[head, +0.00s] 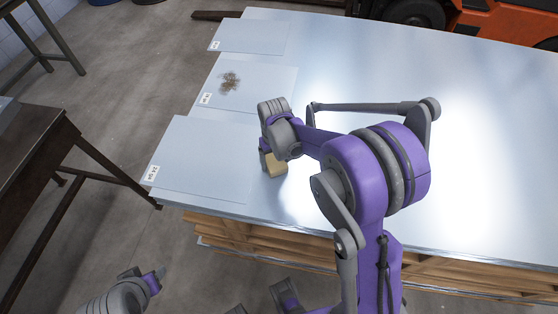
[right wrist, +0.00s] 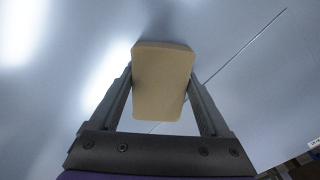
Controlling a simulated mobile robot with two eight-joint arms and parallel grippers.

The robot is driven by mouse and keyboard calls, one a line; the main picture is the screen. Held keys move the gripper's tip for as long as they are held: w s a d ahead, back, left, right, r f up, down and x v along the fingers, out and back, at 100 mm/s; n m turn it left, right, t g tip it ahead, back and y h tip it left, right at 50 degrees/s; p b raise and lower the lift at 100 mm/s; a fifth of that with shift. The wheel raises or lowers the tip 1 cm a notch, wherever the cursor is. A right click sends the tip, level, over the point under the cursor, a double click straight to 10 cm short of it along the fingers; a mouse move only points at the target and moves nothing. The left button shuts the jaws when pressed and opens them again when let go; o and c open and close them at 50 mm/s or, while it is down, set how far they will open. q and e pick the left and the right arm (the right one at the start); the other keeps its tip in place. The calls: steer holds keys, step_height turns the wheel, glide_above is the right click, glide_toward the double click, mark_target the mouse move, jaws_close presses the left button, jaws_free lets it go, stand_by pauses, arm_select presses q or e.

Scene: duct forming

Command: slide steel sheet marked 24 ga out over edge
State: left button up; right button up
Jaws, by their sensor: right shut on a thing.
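Three thin steel sheets lie along the table's left side, each with a small white label at its left end. The near sheet (head: 205,150) is largest; its label (head: 152,172) is too small to read surely. Its labelled end sticks out a little past the table edge. My right gripper (head: 272,158) is shut on a tan block (head: 277,166), at the near sheet's right side. The block also shows between the fingers in the right wrist view (right wrist: 163,85); whether it touches the sheet is unclear. My left gripper (head: 158,272) is low at the bottom left, off the table; its jaws are unclear.
The middle sheet (head: 255,85) bears a brown stain. The far sheet (head: 250,36) is plain. The shiny metal tabletop (head: 480,130) is clear to the right. A dark bench (head: 30,150) stands left across a floor gap. An orange vehicle (head: 500,22) is behind.

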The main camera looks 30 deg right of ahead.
steer(key=shift+w+a, duration=0.45)
steer(key=shift+a, duration=0.05)
steer(key=shift+w+a, duration=0.5)
steer(key=shift+a, duration=0.1)
steer(key=shift+r+p, duration=1.85)
steer(key=shift+r, duration=1.65)
